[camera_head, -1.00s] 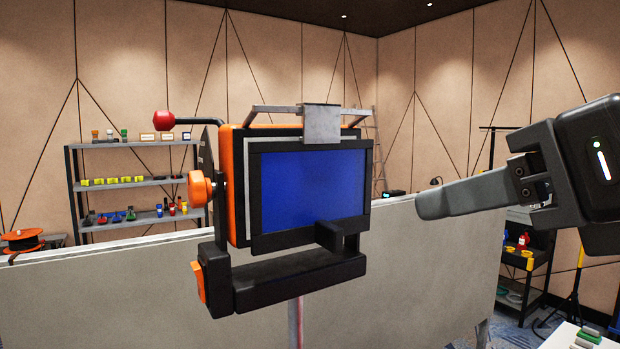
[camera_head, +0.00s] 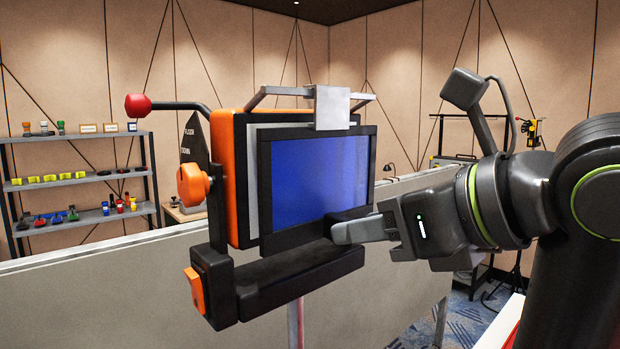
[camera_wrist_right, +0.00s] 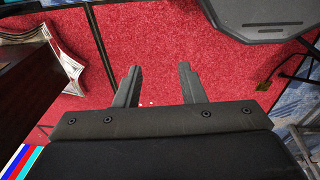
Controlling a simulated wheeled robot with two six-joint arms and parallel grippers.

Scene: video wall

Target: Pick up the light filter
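The light filter (camera_head: 320,178) is a blue pane in a black frame. It hangs from a grey clip (camera_head: 332,107) at the front of an orange-and-black lamp housing (camera_head: 240,185). My left gripper (camera_head: 345,232) is at the filter's lower right edge, by a dark tab there. One grey finger hides the other, so I cannot tell its opening or whether it touches the frame. In the right wrist view my right gripper (camera_wrist_right: 157,82) has its fingers apart with nothing between them, above red carpet.
The lamp sits in a black yoke (camera_head: 290,280) with an orange knob (camera_head: 193,185). A red-ended lever (camera_head: 138,106) juts out at left. A low grey wall (camera_head: 110,295) runs behind. Shelves (camera_head: 85,175) with small items stand further back.

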